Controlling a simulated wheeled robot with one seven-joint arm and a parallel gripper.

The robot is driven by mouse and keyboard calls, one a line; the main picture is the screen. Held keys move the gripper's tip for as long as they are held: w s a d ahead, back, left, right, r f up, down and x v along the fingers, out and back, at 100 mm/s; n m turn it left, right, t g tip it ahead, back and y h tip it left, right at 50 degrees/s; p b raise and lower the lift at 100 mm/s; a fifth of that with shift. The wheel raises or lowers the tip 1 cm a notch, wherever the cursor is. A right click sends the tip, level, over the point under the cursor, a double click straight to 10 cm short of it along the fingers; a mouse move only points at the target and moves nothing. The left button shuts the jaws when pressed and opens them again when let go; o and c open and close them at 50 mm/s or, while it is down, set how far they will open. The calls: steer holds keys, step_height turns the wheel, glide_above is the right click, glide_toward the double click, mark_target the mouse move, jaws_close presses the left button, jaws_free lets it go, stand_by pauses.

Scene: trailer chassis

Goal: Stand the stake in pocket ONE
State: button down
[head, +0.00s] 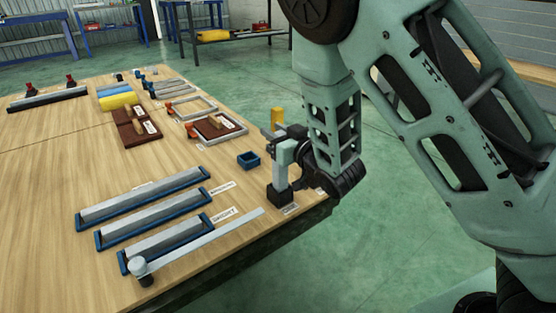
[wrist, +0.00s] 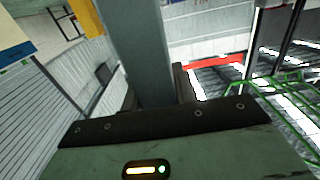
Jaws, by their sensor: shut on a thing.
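My gripper (head: 287,150) is shut on a grey square-section stake (head: 281,174) near the table's right edge. The stake is roughly upright, and its lower end meets a small black block (head: 280,194). I cannot tell whether it is inside the block or only in line with it.
Blue trays (head: 208,228) with grey bars and a long grey strip (head: 205,240) lie front left. Brown boards (head: 137,126) are farther back.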

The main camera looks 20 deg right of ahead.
steer(key=shift+f+b, duration=0.9)
steer(key=shift+f, duration=1.15)
steer(key=shift+f, duration=0.2)
steer(key=c, duration=1.1)
jaws_free()
steer(key=shift+r, duration=0.1)
